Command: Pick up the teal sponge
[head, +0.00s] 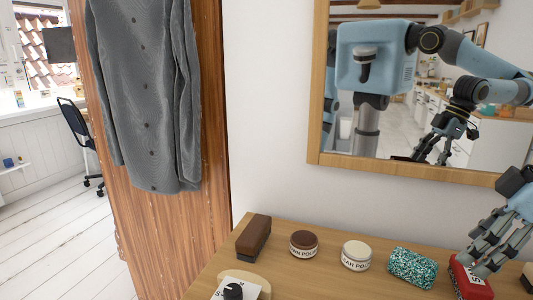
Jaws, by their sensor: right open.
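The teal sponge (412,267), speckled teal and white, lies on the wooden desk top (325,285) toward the right of the head view. My right gripper (478,266) comes in from the right edge with its fingers pointing down. It is open and is to the right of the sponge, apart from it. Its fingertips overlap a red item (470,284) in the picture; I cannot tell whether they touch it. The sponge is fully visible. My left gripper does not show directly.
Left of the sponge stand a white polish jar (356,256), a brown-lidded polish jar (304,244) and a brown brush (254,238). A pale block with a card and black knob (233,291) is in front. A wood-framed mirror (315,90) hangs behind, reflecting me.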

